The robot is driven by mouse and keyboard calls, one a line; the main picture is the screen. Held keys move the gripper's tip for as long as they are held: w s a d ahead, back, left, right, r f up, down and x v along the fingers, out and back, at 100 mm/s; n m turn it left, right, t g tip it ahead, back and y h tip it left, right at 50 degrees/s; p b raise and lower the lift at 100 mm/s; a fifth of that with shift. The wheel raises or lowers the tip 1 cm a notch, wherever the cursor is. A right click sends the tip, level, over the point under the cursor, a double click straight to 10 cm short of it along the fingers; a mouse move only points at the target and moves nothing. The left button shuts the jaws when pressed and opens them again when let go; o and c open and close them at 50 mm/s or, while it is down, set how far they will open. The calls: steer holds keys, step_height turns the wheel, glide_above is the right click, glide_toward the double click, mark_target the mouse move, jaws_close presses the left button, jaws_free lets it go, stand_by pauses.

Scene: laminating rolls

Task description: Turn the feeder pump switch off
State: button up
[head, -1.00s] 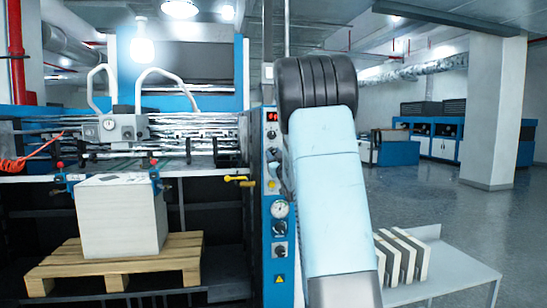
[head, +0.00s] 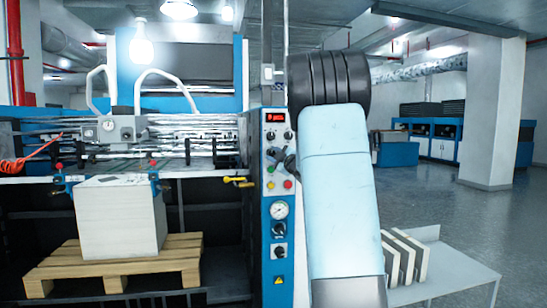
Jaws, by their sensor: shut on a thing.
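The blue and grey control panel (head: 265,228) stands upright left of my arm. It has a red lit display, several dark knobs, a yellow and a red button, and a round gauge (head: 279,210). Its labels are too small to read, so I cannot tell which knob is the feeder pump switch. My gripper (head: 283,157) shows only as a small dark shape at the panel, mostly hidden behind my light blue arm. It is shut on a dark switch knob (head: 273,153) in the row above the coloured buttons. Which way the knob points is unclear.
A paper stack (head: 120,220) on a wooden pallet (head: 120,266) stands at left under the machine. A yellow-handled lever (head: 238,180) sticks out left of the panel. A grey table (head: 450,272) with several upright boards stands at lower right. The floor behind it is clear.

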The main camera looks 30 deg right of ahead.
steer(key=shift+a+f+n+g, duration=0.2)
steer(key=shift+a+n+g, duration=0.1)
steer(key=shift+n, duration=0.2)
steer(key=o, duration=1)
steer(key=shift+d, duration=0.1)
steer(key=shift+o, duration=0.2)
steer(key=shift+r, duration=0.1)
steer(key=shift+d, duration=0.1)
steer(key=shift+s, duration=0.3)
steer(key=s+d+f, duration=0.1)
steer(key=s, duration=1.2)
steer(key=shift+d+f, duration=0.15)
steer(key=shift+f, duration=0.25)
